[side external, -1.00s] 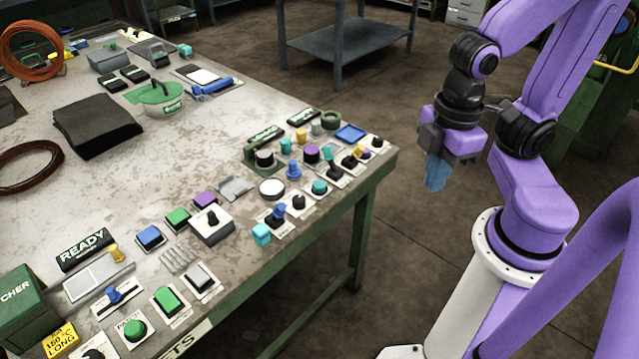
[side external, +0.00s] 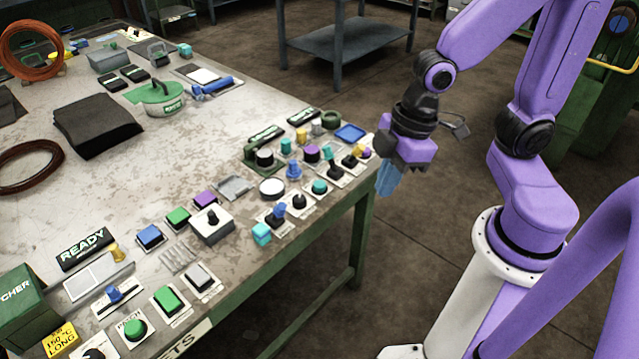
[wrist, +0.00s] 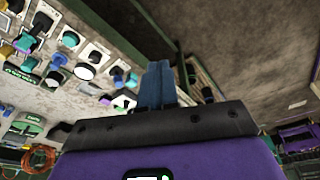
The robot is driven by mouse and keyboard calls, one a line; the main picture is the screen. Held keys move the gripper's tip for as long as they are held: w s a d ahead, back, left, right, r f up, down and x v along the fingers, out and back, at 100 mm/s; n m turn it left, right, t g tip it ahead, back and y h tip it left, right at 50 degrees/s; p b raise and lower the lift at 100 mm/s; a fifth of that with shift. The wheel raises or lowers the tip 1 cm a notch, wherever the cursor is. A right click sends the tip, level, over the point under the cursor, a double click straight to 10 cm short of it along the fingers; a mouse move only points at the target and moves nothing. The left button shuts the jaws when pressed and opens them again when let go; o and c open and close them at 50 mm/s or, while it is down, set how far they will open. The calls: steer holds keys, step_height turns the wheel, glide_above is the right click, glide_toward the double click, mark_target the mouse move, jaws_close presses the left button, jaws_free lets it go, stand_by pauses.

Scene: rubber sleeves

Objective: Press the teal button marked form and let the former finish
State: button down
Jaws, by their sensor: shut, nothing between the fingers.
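A round teal button (side external: 319,187) sits on a white plate near the right front edge of the bench; its lettering is too small to read. A round teal knob on a white plate also shows at the upper left of the wrist view (wrist: 70,39). Other teal pieces stand nearby, so I cannot confirm which is marked form. My gripper (side external: 388,181) has blue fingers, shut and empty, pointing down just off the bench's right corner, to the right of the teal button and apart from it. The fingers (wrist: 157,83) show in the wrist view. I cannot pick out the former.
A READY sign (side external: 85,247) stands at the left front. The bench middle (side external: 190,140) is mostly clear.

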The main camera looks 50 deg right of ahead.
steer(key=w+f+t+y, duration=0.1)
steer(key=w+f+t, duration=0.3)
steer(key=w, duration=0.9)
steer(key=m+t+h, duration=0.1)
steer(key=t, duration=0.3)
glide_above(322, 186)
step_height(322, 186, down, 4)
steer(key=shift+d+f, duration=0.1)
steer(key=shift+d, duration=0.05)
steer(key=shift+f, duration=4.4)
steer(key=shift+f, duration=0.1)
steer(key=shift+f, duration=0.3)
